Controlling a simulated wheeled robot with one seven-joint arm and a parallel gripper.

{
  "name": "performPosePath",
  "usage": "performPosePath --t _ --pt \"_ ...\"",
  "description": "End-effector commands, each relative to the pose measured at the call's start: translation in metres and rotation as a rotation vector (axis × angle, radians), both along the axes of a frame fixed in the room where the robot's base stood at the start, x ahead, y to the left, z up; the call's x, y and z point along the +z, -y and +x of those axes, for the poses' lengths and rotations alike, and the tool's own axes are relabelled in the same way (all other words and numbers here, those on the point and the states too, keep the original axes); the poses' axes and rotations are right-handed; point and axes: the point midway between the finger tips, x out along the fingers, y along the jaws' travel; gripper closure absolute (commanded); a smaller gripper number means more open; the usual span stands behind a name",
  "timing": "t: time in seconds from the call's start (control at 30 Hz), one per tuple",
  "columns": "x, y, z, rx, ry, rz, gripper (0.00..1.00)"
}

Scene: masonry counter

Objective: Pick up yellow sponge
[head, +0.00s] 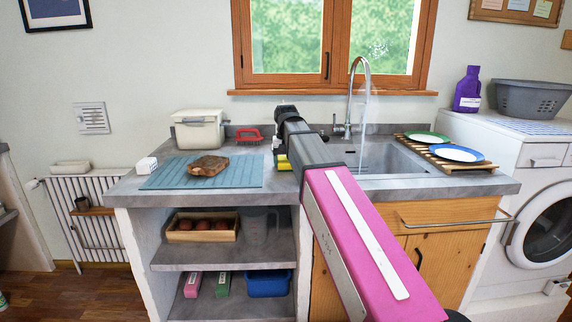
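A small yellow patch, probably the yellow sponge (282,159), shows on the grey counter (285,188) left of the sink. Most of it is hidden behind my arm. My gripper (279,143) is at the far end of the arm, over or beside the yellow patch. The arm blocks the view of the fingers, so I cannot tell whether they are open or shut, or whether they touch the sponge.
A red brush (249,135) and white bin (198,130) stand behind. The sink (385,157), with its faucet (363,75) running, and plates (457,153) are to the right.

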Motion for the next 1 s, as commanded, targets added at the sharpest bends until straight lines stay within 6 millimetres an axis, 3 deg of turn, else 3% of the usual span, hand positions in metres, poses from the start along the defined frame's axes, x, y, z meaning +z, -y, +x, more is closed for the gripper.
performPosePath --t 0.07,0.57,0.83,1.0 --pt "0.000 0.000 0.000 0.000 0.000 0.000 0.54" --pt "0.006 0.000 0.000 0.000 0.001 0.000 0.54" --pt "0.042 0.000 0.002 0.000 0.003 0.000 0.54" --pt "0.064 -0.028 -0.029 0.004 0.002 0.000 0.54"
